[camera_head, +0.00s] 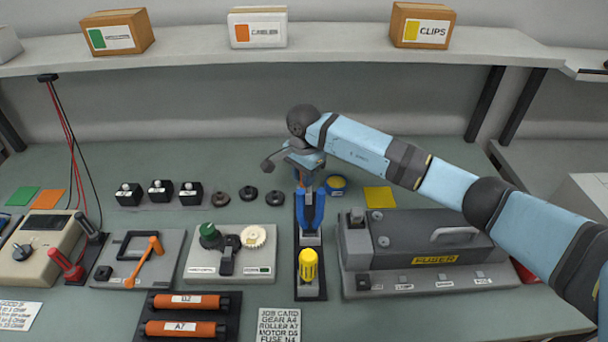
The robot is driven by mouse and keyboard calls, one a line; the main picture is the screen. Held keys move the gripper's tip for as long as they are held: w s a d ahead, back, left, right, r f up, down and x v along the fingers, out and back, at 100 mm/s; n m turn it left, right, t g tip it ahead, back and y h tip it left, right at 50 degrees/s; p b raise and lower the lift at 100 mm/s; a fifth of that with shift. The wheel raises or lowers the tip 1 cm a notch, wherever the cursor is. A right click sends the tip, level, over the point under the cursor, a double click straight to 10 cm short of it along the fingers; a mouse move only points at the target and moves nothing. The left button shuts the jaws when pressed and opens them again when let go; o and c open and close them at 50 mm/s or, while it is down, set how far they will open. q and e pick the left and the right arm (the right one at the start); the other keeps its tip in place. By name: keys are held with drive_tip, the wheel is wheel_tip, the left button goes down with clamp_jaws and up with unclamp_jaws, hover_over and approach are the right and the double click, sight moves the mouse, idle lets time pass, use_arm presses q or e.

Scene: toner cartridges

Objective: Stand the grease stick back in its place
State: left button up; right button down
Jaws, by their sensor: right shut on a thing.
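A narrow dark tool rack (301,280) stands at the centre of the bench. A yellow-topped tool (308,264) stands upright in its near holder. A blue two-pronged piece (311,212) rises over a grey block behind it. My right gripper (306,177) is over the rack's far end, pointing down, shut on what I take for the grease stick. Only a small reddish-brown bit shows there; the stick's shape, its lower end and the far part of the rack are hidden. I cannot tell whether it touches the rack. My left gripper is out of view.
The grey fuser unit (430,252) stands right of the rack and a gear panel (218,268) left of it. A blue-and-yellow round tin (337,186) and a yellow pad (379,197) lie behind. Black pucks (248,193) lie to the left. Orange cartridges (186,301) lie in front.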

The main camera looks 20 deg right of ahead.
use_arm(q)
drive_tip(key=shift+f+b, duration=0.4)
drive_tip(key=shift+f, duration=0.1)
use_arm(e)
drive_tip(key=shift+f, duration=0.55)
drive_tip(key=c, duration=0.9)
unclamp_jaws()
drive_tip(key=shift+r, duration=0.1)
wheel_tip(320, 180, up, 14)
drive_tip(key=shift+f+b, duration=0.1)
drive_tip(key=shift+b, duration=0.2)
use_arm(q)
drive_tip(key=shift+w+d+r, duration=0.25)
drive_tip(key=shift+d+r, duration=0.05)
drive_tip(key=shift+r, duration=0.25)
